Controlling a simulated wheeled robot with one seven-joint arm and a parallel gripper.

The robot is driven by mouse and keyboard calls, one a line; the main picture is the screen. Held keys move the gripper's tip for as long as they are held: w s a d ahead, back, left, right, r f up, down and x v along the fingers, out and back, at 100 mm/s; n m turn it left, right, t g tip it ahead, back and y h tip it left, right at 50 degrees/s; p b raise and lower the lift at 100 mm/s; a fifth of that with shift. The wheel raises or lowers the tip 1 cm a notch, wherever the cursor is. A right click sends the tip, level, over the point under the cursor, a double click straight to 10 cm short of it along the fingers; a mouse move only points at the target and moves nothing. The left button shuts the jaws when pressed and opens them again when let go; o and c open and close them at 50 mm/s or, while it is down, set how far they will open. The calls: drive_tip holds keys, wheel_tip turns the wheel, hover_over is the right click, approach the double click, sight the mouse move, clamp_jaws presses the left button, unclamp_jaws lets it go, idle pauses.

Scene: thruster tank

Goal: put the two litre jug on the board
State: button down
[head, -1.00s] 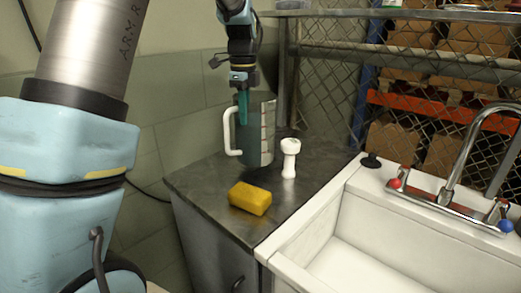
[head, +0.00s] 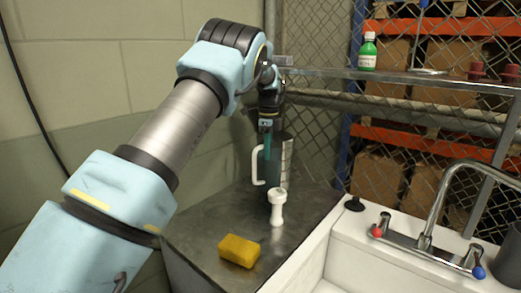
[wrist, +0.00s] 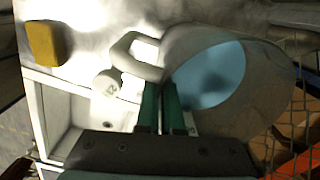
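The jug (head: 284,160) is grey and translucent, with a white handle and scale marks. It stands upright at the back of the dark counter in the head view; its base is partly hidden behind a white object. In the wrist view the jug (wrist: 268,85) is seen from above, with its handle to the left. My gripper (head: 266,155) points down at the jug's rim on the handle side. In the wrist view its green fingers (wrist: 160,88) are close together across the rim wall, shut on it. I cannot make out a board in either view.
A white pestle-like object (head: 277,208) stands just in front of the jug. A yellow sponge (head: 239,250) lies on the counter (head: 205,225) towards the front. A white sink (head: 375,262) with a tap is at right. A metal shelf above holds a green bottle (head: 367,52).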

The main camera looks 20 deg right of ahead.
drive_tip(key=shift+w+d+r, duration=0.15)
drive_tip(key=shift+w+d, duration=0.1)
drive_tip(key=shift+d, duration=0.2)
wheel_tip(320, 180, down, 3)
drive_tip(key=shift+f+p, duration=0.2)
drive_tip(key=shift+p, duration=0.95)
drive_tip(key=shift+f, duration=0.2)
drive_tip(key=c, duration=1.4)
unclamp_jaws()
drive_tip(key=shift+s+a+f, duration=0.1)
drive_tip(key=shift+f, duration=0.05)
drive_tip(key=o, duration=0.3)
wheel_tip(320, 180, up, 12)
drive_tip(key=b, duration=0.3)
drive_tip(key=shift+s, duration=0.1)
